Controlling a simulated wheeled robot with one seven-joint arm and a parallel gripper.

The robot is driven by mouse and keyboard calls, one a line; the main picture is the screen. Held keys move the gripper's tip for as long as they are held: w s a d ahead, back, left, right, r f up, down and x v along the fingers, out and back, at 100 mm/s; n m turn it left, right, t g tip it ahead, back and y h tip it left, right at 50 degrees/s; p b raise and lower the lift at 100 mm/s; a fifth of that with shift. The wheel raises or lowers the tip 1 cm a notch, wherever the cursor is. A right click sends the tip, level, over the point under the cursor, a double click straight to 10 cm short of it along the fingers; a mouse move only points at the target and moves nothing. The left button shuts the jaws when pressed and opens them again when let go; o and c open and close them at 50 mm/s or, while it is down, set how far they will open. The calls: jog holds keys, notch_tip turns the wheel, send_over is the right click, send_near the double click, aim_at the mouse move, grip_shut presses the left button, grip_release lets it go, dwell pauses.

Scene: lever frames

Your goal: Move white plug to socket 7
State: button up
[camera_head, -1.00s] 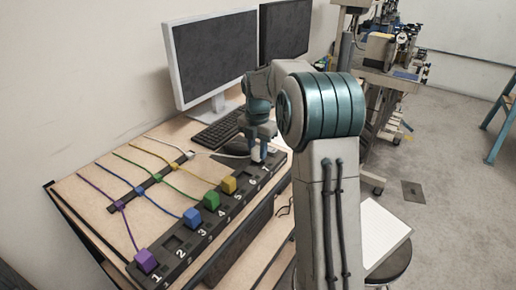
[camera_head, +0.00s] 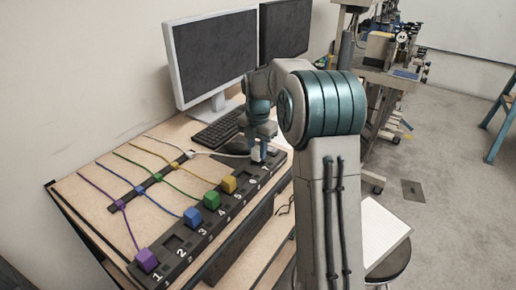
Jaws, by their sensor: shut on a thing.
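The white plug (camera_head: 257,154) is between the fingers of my gripper (camera_head: 257,150), which is shut on it. It is low over the far part of the numbered socket strip (camera_head: 222,222), close to the sockets marked 6 and 7. A white cable (camera_head: 224,155) runs left from it. I cannot tell whether the plug sits in a socket or just above one. The arm and gripper hide part of the strip's far end.
Purple (camera_head: 146,260), blue (camera_head: 192,217), green (camera_head: 211,200) and yellow (camera_head: 228,184) plugs stand on the strip. Their cables run over the wooden desk (camera_head: 95,205) through a dark holder (camera_head: 150,184). A keyboard (camera_head: 219,129) and monitor (camera_head: 213,58) stand behind my gripper.

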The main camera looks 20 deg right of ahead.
jog(key=shift+f, duration=0.8)
dwell(1.4)
jog(key=o, duration=1.5)
jog(key=shift+c, duration=0.2)
jog(key=shift+r, duration=0.1)
jog(key=shift+r+p, duration=2.95)
jog(key=shift+r, duration=0.5)
